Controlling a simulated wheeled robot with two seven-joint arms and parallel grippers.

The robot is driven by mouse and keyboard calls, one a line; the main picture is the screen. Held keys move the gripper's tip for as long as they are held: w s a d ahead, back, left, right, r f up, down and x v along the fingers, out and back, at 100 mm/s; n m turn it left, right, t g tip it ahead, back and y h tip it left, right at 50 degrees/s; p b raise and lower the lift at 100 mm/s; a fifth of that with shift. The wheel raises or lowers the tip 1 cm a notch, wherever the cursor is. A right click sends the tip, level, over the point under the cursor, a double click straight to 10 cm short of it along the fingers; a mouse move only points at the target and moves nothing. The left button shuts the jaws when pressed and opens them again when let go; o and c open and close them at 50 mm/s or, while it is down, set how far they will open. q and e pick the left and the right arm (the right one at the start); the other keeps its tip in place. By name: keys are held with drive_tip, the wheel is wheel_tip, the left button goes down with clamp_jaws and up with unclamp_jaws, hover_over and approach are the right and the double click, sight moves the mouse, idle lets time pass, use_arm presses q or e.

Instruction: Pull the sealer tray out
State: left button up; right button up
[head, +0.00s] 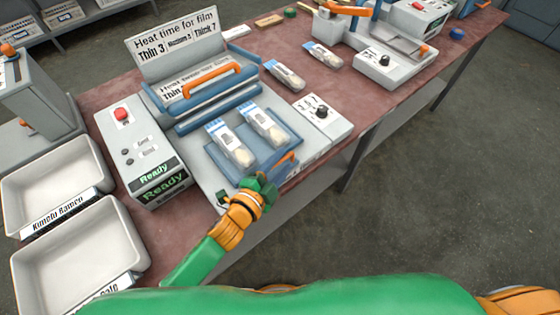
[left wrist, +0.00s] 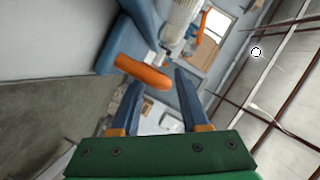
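The blue sealer tray (head: 262,153) lies at the front of the sealing machine, with two clear packets with blue tops, one on the left (head: 231,143) and one on the right (head: 264,127), on it. Its orange handle (head: 287,161) is at the front edge. My left gripper (head: 262,183) is just in front of the tray, close to the handle. In the left wrist view, its two fingers (left wrist: 158,82) are apart, with the orange handle (left wrist: 143,72) at the fingertips. I cannot tell whether they touch it. My right gripper is not in view.
The blue press lid with an orange handle (head: 212,80) stands raised behind the tray. A control box (head: 138,150) reading "Ready" is left and a dial box (head: 318,120) right. White bins (head: 75,253) stand at left. More packets (head: 285,77) lie behind. Open floor lies in front.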

use_arm(q)
drive_tip(key=shift+a, duration=0.15)
drive_tip(key=v, duration=0.7)
drive_tip(key=shift+s+f, duration=0.1)
